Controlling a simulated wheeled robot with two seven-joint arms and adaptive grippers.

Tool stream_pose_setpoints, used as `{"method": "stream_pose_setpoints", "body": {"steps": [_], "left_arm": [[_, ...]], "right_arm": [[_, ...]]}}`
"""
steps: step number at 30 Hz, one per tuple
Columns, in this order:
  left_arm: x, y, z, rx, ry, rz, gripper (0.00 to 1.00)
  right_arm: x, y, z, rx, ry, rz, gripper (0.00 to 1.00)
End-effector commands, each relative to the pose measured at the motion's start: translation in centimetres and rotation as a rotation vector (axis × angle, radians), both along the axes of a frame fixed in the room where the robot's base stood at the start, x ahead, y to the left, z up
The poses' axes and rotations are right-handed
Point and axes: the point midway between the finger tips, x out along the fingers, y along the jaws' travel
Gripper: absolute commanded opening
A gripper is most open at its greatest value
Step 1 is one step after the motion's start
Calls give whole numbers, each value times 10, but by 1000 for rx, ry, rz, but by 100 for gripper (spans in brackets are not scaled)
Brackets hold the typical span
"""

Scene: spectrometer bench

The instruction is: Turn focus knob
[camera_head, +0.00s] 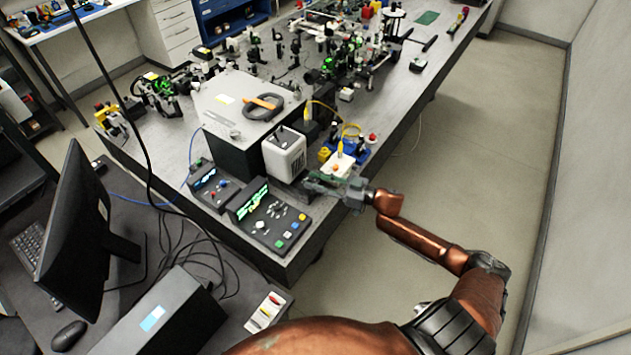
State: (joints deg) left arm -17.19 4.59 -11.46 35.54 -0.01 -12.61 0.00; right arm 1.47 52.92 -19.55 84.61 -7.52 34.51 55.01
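My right arm comes in from the lower right, and its grey-green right gripper (314,182) is low at the near right edge of the optical bench (298,258). The gripper is just in front of a white block with a yellow post (339,165) and right of a white box with a dark open top (284,155). I cannot tell whether its fingers are apart or whether they touch anything. No knob is clearly recognisable as the focus knob; it may be too small or hidden behind the gripper. My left gripper is not in view.
A large grey-topped housing (237,108) stands behind. Many optics mounts fill the far bench. A monitor (85,230) and cables are at left. The floor at right is clear.

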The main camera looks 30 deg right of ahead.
Motion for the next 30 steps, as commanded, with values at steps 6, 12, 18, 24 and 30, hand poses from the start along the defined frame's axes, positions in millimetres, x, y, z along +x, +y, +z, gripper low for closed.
{"method": "stream_pose_setpoints", "body": {"steps": [6,12,18,24,30], "left_arm": [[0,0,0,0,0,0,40],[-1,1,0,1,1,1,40],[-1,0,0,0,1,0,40],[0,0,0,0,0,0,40],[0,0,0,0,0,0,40]], "right_arm": [[0,0,0,1,-1,0,33],[-7,-6,0,-1,1,-1,33],[-36,-28,-1,-1,3,-2,33],[-69,-52,-1,0,4,-1,33],[-90,-68,0,1,1,0,33]]}}
